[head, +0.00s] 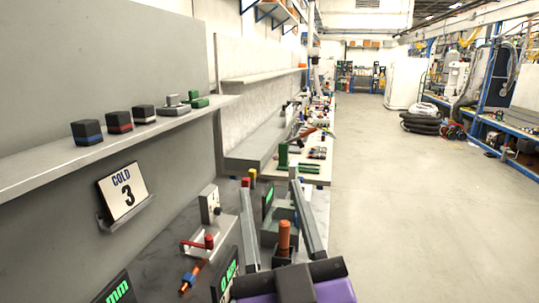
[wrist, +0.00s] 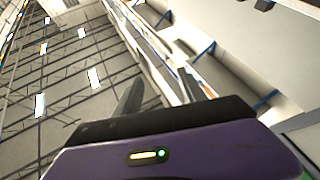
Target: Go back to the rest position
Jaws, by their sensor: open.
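My gripper (head: 269,188) is at the bottom centre of the head view, with a purple body and two long grey fingers spread apart. An orange-brown cylinder (head: 284,236) shows between the fingers in the picture; the fingers do not close on it, and I cannot tell its depth from them. That view looks at the ceiling lights and a wall with shelves, tilted.
A grey workbench with a red-handled device (head: 208,241) and green-lit displays lies left of the gripper. A wall shelf (head: 40,172) holds several small blocks. A "COLD 3" sign (head: 124,192) hangs below it. The floor (head: 385,220) to the right is clear; black hoses (head: 422,122) lie farther back.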

